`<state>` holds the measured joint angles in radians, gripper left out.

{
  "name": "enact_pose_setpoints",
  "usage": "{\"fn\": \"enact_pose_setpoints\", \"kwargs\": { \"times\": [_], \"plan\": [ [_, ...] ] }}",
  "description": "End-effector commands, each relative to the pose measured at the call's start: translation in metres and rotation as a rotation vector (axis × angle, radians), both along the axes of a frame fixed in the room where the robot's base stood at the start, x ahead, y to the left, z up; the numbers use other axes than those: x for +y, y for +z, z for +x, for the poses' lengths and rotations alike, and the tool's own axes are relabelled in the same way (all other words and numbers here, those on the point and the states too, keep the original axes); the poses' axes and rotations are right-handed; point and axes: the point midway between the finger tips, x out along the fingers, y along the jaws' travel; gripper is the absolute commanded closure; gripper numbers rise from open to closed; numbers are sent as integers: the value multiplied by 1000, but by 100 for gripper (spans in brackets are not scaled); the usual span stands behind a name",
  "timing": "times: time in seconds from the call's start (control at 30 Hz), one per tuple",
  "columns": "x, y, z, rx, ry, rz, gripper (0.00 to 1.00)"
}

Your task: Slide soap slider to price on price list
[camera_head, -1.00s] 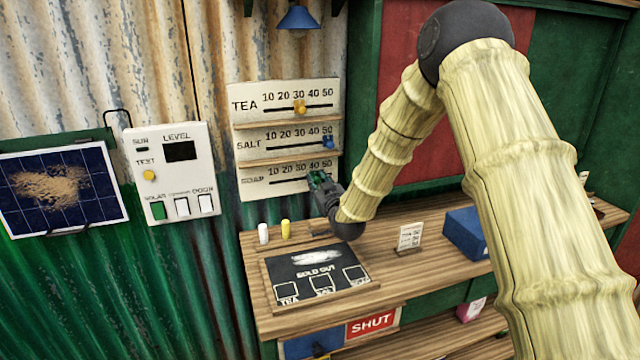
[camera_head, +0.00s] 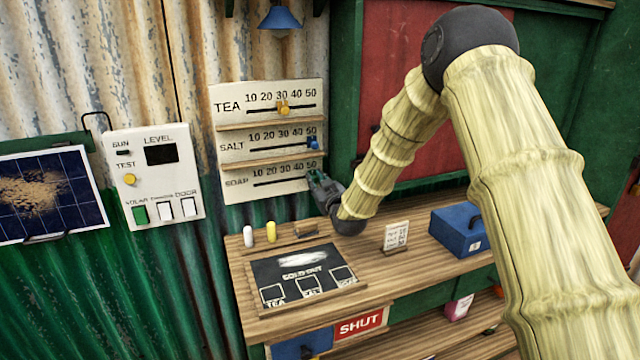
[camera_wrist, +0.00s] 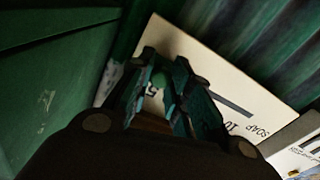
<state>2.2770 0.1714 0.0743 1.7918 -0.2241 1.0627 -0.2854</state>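The SOAP row (camera_head: 268,184) is the lowest row on the white slider board, with a dark slot and a 10 to 50 scale. My gripper (camera_head: 316,176) is at the right end of this row and hides the slider in the head view. In the wrist view a green knob, apparently the soap slider (camera_wrist: 158,80), shows between the fingers of my gripper (camera_wrist: 165,58). The fingers stand a little apart; whether they press on the knob is unclear. The price list (camera_head: 396,235) is a small upright card on the counter, its figures too small to read surely.
Above are the TEA slider (camera_head: 283,108), yellow near 30, and the SALT slider (camera_head: 313,143), blue near 50. The counter (camera_head: 420,268) holds white and yellow pegs, a SOLD OUT board (camera_head: 305,274) and a blue box (camera_head: 458,229). A switch panel (camera_head: 155,205) is at left.

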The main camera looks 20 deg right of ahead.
Motion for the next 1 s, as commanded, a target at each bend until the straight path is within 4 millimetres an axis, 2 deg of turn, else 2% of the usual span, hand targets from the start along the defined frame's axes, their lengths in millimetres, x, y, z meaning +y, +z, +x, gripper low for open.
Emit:
{"fn": "enact_pose_setpoints", "kwargs": {
  "times": [0.03, 0.1, 0.4, 0.53, 0.67, 1.0],
  "plan": [
    [-5, 1, 1, -2, -7, 0, 71],
    [-4, 1, 0, -1, -6, 0, 58],
    [0, 0, 1, -1, -1, 0, 58],
    [-1, 0, -5, 0, -1, 0, 58],
    [-2, 1, -21, 1, -1, 0, 58],
    [-11, 0, -83, 2, -2, 1, 58]
  ]
}}
